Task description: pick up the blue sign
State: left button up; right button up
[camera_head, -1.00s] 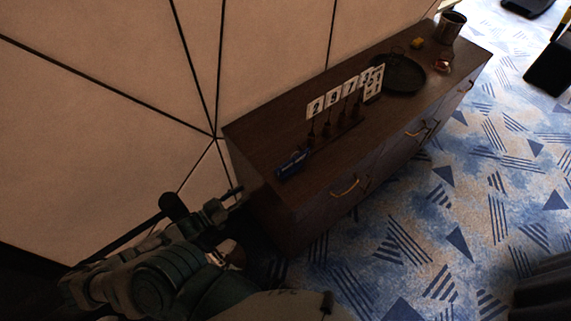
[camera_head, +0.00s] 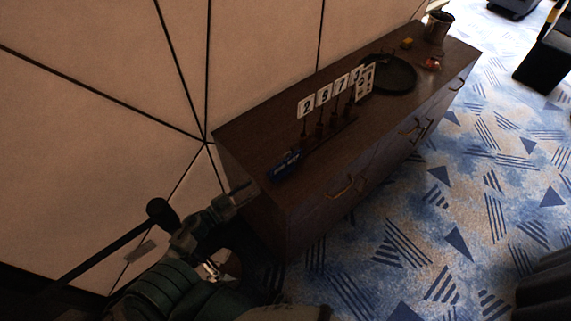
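The blue sign (camera_head: 286,166) is a small dark blue block with pale lettering. It lies on the near left end of the dark wooden cabinet (camera_head: 245,138), in front of the row of number cards. My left gripper (camera_head: 245,192) is at the cabinet's near left corner, to the left of and below the sign in the picture, apart from it. Its fingers are small and dark here, and I cannot tell whether they are open. My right gripper is not in view.
Number cards (camera_head: 324,95) on thin stands are behind the sign. A round dark tray (camera_head: 398,76), a small yellow object (camera_head: 407,43), a red item (camera_head: 432,64) and a metal bucket (camera_head: 438,27) are farther along. A panelled wall (camera_head: 265,50) backs the cabinet. Patterned carpet (camera_head: 400,230) is open at right.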

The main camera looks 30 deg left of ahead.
aim_at(278, 169)
pick_arm(q)
jog(key=x, duration=0.7)
jog(key=shift+w+d+r, duration=0.1)
jog(key=shift+w+d, duration=0.25)
jog(key=shift+w, duration=0.2)
jog(key=x, duration=0.3)
jog(key=shift+w+a, duration=0.1)
jog(key=shift+w, duration=0.7)
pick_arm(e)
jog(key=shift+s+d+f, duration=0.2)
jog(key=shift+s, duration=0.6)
pick_arm(q)
grip_shut()
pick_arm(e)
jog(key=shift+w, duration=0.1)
